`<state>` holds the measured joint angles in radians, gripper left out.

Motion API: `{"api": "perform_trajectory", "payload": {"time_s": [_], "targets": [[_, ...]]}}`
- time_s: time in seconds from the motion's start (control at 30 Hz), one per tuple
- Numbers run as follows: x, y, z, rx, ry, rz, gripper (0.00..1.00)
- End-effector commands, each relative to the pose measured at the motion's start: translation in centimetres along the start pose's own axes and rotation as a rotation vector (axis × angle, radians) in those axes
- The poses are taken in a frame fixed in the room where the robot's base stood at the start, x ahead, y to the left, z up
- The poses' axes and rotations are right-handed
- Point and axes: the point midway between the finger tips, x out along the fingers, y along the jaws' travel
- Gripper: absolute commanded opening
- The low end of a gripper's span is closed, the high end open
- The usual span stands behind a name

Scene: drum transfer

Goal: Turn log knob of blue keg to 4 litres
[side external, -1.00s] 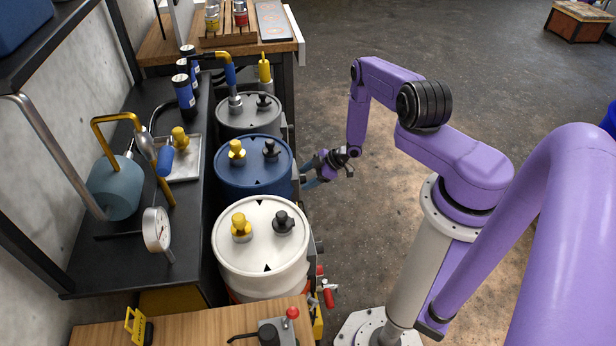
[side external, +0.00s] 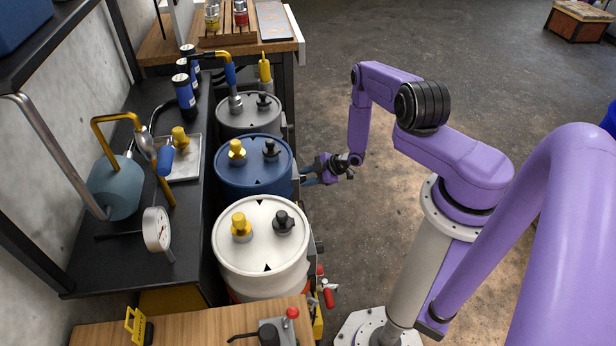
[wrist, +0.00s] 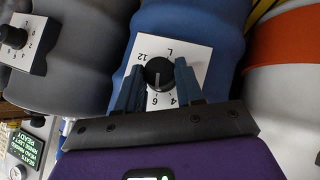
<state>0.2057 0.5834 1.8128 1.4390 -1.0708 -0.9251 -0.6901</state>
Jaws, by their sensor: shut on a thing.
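The blue keg (side external: 254,185) stands between a white and a grey drum in the side external view. In the wrist view its body (wrist: 213,22) carries a white dial plate (wrist: 196,52) with a black log knob (wrist: 159,74). The numerals 12, 6 and 4 and the letter L can be read on the plate. The knob's white line points down in the picture, roughly towards the 6. My gripper (wrist: 159,68) is shut on the knob, with one blue-grey finger on each side. It also shows at the keg's right side in the side external view (side external: 308,179), where the knob is hidden.
The white drum (side external: 262,262) and the grey drum (side external: 248,113) stand close on either side. The grey drum has its own knob (wrist: 13,37). A bench (side external: 118,270) runs behind the drums. The floor to the right of my arm is open.

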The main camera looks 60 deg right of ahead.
Motion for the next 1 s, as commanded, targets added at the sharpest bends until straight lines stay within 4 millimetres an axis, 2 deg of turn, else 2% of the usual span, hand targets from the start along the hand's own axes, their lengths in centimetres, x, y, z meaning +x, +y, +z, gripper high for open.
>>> {"api": "perform_trajectory", "payload": {"time_s": [0.5,1.0], "targets": [[0.02,-0.65,0.21,-0.260,0.014,0.272,0.06],[0.06,-0.67,0.24,-0.347,0.019,0.359,0.06]]}}
